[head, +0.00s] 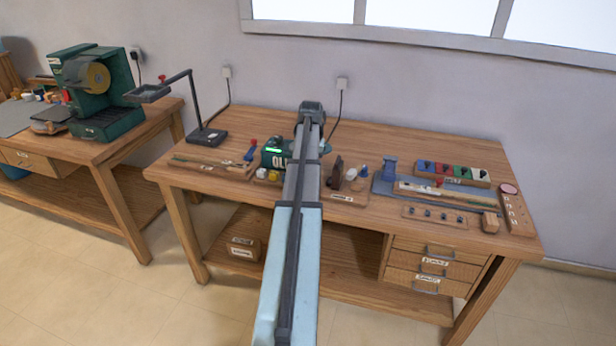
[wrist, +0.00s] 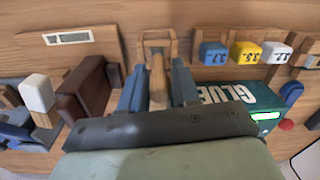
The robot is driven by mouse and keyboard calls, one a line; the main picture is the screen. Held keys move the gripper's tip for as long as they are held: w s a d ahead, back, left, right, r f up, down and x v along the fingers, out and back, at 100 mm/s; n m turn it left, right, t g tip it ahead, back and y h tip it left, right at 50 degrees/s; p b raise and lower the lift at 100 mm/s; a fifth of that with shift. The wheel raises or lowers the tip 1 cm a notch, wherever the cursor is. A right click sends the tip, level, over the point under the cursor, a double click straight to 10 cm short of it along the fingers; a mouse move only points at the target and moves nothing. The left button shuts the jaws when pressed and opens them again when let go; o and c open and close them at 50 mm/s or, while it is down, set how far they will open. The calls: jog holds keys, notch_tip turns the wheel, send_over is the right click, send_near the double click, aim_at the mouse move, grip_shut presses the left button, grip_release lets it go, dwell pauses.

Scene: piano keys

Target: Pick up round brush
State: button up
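A wooden-handled piece (wrist: 158,82), which may be the round brush, stands between my fingers in the wrist view. Its top end is at a small wooden frame (wrist: 156,42); its lower end is hidden by my gripper body. My gripper (wrist: 158,90) has one blue-grey finger on each side of the handle. Narrow gaps seem to show, so it looks open around the handle and not closed on it. In the head view my arm covers this spot, so neither the piece nor the fingertips show there.
A green glue box (wrist: 235,105) lies close to the right finger; a dark brown block (wrist: 88,88) stands close to the left. Blue (wrist: 212,53), yellow (wrist: 245,52) and white (wrist: 276,53) cubes sit at upper right. The workbench (head: 400,148) is crowded around my arm.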

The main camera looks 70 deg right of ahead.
grip_shut()
jog(key=shift+r, duration=0.1)
